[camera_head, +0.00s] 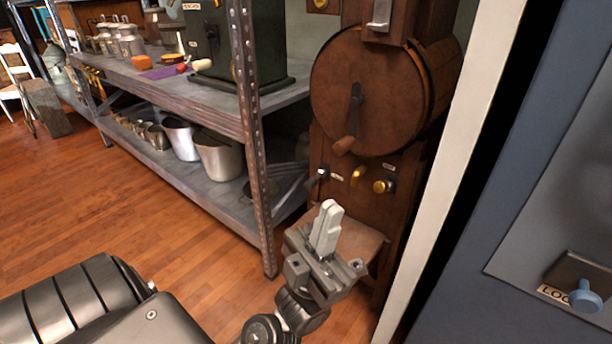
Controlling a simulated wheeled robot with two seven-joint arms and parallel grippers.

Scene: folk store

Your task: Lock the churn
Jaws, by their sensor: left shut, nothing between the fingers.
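The churn (350,91) is a round brown wooden drum with a dark crank (355,110) that ends in a wooden handle. Below the drum, its brown panel carries a dark lever (317,180), a yellow lever (357,175) and a brass knob (381,186), each near a small label too small to read. My left gripper (328,214) is shut and empty, pointing up, in front of the panel and below these controls in the picture. It covers part of the wooden ledge (361,238). My right gripper is not in view.
A metal shelf (215,98) with a riveted post (255,150) stands left of the churn, holding pots (219,157) and jars. A white post (425,190) and a blue-grey cabinet with a blue knob (585,300) close off the right. The wooden floor (130,215) at left is clear.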

